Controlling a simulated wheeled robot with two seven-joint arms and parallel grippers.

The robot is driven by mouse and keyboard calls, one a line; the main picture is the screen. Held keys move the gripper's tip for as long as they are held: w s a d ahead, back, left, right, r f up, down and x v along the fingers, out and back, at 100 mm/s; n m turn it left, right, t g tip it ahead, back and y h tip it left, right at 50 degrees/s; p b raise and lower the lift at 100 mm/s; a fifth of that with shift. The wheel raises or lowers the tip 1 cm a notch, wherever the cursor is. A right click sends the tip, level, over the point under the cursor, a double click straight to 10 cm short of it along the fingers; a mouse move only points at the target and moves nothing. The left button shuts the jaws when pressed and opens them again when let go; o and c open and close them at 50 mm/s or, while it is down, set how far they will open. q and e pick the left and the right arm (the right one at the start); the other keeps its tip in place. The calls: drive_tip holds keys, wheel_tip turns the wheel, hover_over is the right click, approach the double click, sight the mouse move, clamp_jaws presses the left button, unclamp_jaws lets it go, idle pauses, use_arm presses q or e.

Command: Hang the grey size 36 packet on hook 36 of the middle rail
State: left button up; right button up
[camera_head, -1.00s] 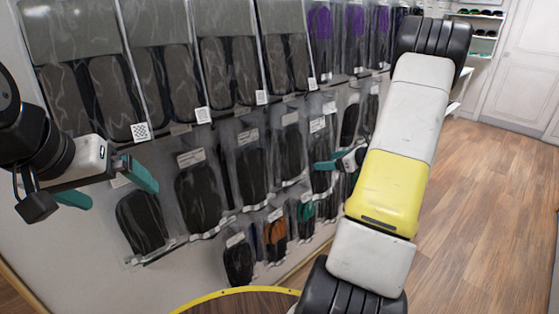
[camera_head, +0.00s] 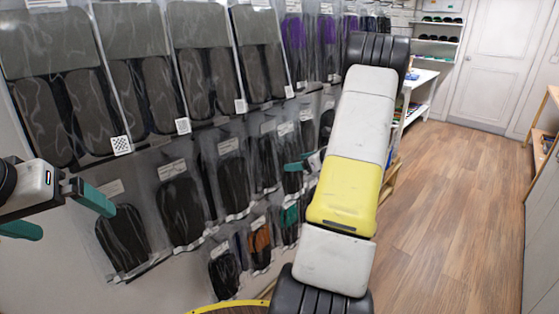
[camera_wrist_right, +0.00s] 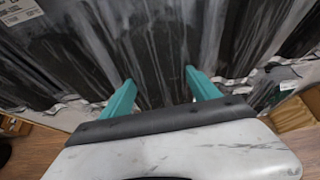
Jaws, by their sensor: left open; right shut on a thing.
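My right gripper (camera_wrist_right: 162,86) has its two teal fingers against a dark grey insole packet (camera_wrist_right: 155,45) in clear plastic, seen close up in the right wrist view. A teal finger of it (camera_head: 295,166) shows in the head view beside the hanging packets, partly hidden by my arm. The size on the packet is not readable. Packets (camera_head: 180,210) with dark insoles hang along the middle row. The middle rail and hook 36 cannot be made out behind them. My left gripper (camera_head: 76,222) is open and empty at the left edge, in front of the lower left packet (camera_head: 122,238).
Large grey packets (camera_head: 205,70) fill the upper row, with purple ones (camera_head: 292,38) farther along. Small packets, one orange (camera_head: 260,245), hang low. A yellow-rimmed round surface (camera_head: 225,307) is at the bottom. The wooden floor (camera_head: 440,200) on the right is open.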

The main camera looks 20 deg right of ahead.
drive_tip(key=shift+w+a+f, duration=0.1)
drive_tip(key=shift+w+a, duration=0.2)
drive_tip(key=shift+w, duration=0.4)
drive_tip(key=shift+w+a+f, duration=0.1)
drive_tip(key=shift+w+a, duration=0.2)
drive_tip(key=shift+w, duration=0.45)
drive_tip(key=shift+w+a, duration=0.3)
drive_tip(key=shift+w, duration=0.4)
drive_tip(key=shift+x, duration=0.85)
drive_tip(key=shift+f, duration=0.1)
drive_tip(key=o, duration=1.5)
drive_tip(key=shift+s+d, duration=0.1)
drive_tip(key=v, duration=0.7)
drive_tip(key=shift+s+d+r, duration=0.1)
drive_tip(key=shift+s+r, duration=0.15)
drive_tip(key=shift+s, duration=0.15)
